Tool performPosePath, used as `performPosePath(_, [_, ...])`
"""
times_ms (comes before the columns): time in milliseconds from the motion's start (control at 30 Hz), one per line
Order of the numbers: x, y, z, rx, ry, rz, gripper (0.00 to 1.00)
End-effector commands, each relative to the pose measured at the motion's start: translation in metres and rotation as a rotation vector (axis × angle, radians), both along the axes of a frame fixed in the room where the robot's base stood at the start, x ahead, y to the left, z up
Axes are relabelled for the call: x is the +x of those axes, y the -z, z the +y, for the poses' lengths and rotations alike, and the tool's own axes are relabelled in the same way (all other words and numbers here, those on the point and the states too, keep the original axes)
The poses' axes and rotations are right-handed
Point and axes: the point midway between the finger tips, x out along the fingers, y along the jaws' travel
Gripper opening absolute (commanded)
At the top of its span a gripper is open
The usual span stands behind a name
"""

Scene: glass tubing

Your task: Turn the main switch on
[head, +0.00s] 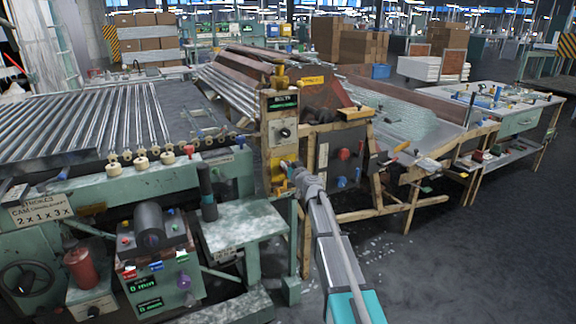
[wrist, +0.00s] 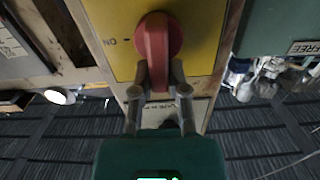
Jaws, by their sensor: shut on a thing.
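The main switch is a red rotary handle (wrist: 157,45) on a yellow plate (wrist: 203,25) in the wrist view. An upside-down "ON" mark is printed on the plate to the left of the handle. The handle's grip points down in the picture, not at that mark. My gripper (wrist: 160,80) is shut on this grip, one finger on each side. In the head view my gripper (head: 291,172) is at the front of the wooden control post, by its yellow plate (head: 277,166). The red handle is hidden there behind my gripper.
Above the plate, the post carries a green display (head: 284,101) and a black knob (head: 285,132). A green machine with a roller bed (head: 80,125) stands left. A wooden-framed bench (head: 395,190) stands right. The floor at front right (head: 480,260) is clear.

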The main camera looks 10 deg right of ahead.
Motion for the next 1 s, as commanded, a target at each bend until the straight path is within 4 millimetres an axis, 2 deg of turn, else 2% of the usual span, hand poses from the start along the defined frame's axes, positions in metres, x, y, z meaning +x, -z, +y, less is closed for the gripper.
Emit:
performPosePath(367, [0.001, 0.003, -0.006, 0.224, 0.003, 0.073, 0.0])
performPosePath(1000, [0.004, 0.011, -0.015, 0.798, -0.003, 0.258, 0.0])
